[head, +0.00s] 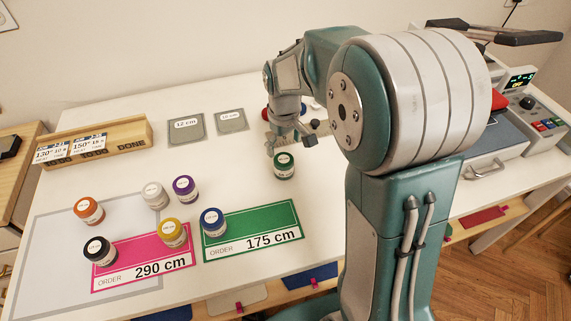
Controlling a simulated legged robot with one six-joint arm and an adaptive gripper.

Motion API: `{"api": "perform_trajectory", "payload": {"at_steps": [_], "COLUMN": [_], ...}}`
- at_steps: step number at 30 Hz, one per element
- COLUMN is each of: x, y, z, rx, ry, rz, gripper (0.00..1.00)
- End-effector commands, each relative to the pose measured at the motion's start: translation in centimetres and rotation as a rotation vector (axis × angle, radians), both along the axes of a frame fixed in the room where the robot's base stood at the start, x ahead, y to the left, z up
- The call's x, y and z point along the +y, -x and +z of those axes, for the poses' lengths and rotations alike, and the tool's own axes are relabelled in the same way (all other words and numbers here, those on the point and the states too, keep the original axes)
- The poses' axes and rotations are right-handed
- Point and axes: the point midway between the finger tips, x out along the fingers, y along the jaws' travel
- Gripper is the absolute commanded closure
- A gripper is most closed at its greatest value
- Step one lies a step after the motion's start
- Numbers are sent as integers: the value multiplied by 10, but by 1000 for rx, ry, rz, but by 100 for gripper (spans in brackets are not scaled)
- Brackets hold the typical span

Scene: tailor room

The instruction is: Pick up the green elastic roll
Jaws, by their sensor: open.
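The green elastic roll (284,170) is a small dark-green cylinder with a white label on top. It stands upright on the white table, just behind the green order card and apart from the other rolls. My gripper (289,143) is open and points down, a little behind and above the green roll in the picture. No roll shows between its fingers. The exact gap between the fingertips and the roll is hard to judge from this one view.
Orange, black, white, purple, yellow and blue rolls stand at left, some on the pink "290 cm" card (125,277) and the green "175 cm" card (265,230). A wooden box (125,132) and grey plates (186,129) lie behind. A machine (540,108) stands at right.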

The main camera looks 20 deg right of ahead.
Motion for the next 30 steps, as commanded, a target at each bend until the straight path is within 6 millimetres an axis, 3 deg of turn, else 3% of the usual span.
{"api": "perform_trajectory", "payload": {"at_steps": [16, 25, 26, 30], "x": [1, 1, 1, 1], "y": [7, 7, 7, 7], "z": [-67, -72, -72, -72], "rx": [2, -1, -1, -1], "ry": [-1, -2, -2, -2], "rz": [-1, -1, -1, -1], "gripper": [0, 0, 9, 71]}}
